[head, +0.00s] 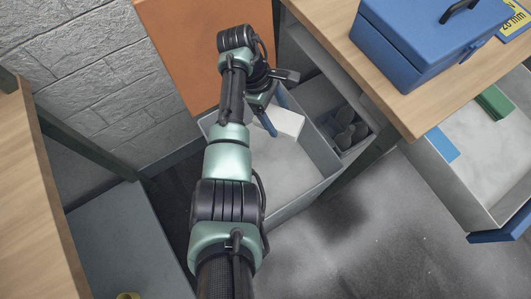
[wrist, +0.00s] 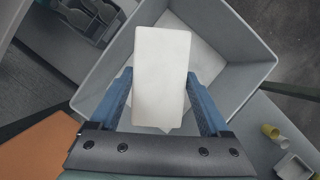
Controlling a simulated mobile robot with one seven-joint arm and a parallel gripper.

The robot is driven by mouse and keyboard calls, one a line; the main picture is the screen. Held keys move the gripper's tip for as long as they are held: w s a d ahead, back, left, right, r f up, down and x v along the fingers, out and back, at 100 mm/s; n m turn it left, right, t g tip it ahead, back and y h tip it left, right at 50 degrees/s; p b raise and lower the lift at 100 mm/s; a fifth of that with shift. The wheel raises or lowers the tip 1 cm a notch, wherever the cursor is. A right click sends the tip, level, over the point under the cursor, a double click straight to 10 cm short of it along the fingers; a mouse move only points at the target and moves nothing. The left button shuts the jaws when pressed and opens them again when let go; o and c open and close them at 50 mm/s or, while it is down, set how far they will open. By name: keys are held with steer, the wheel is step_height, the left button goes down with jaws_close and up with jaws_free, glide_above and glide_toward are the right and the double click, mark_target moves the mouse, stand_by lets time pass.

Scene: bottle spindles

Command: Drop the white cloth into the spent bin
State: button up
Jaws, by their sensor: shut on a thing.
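The white cloth (wrist: 160,72) is a folded, flat, block-like piece between the two blue fingers of my gripper (wrist: 160,103) in the wrist view. My gripper (head: 273,112) is shut on it. In the head view the cloth (head: 288,122) shows partly behind the fingers. Below it is a large grey open-topped bin (head: 318,171), which also fills the middle of the wrist view (wrist: 238,72). The cloth is over the bin's opening, apart from its pale floor as far as I can tell. I see no label that marks this as the spent bin.
A grey compartment holding dark rounded shapes (head: 345,130) adjoins the bin on the right. A wooden bench with a blue toolbox (head: 425,40) stands at upper right. An open drawer (head: 480,160) holds blue and green items. An orange panel (head: 195,50) rises behind my arm.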

steer(key=shift+s+a+r+n+t+p, duration=0.1)
steer(key=shift+s+a+n+t+p, duration=0.05)
steer(key=shift+s+n+p, duration=0.3)
steer(key=shift+s+a+n+t+p, duration=0.1)
steer(key=shift+s+n+t+p, duration=0.05)
steer(key=shift+s+n+p, duration=0.3)
steer(key=shift+s+a+f, duration=0.15)
steer(key=shift+f, duration=0.2)
step_height(320, 180, down, 6)
steer(key=b, duration=0.6)
steer(key=o, duration=1.2)
steer(key=shift+c, duration=0.2)
steer(key=p+v, duration=0.2)
steer(key=v, duration=1.1)
steer(key=shift+s+a+p, duration=0.1)
steer(key=shift+s+p, duration=0.05)
steer(key=shift+p, duration=0.2)
steer(key=shift+f, duration=0.1)
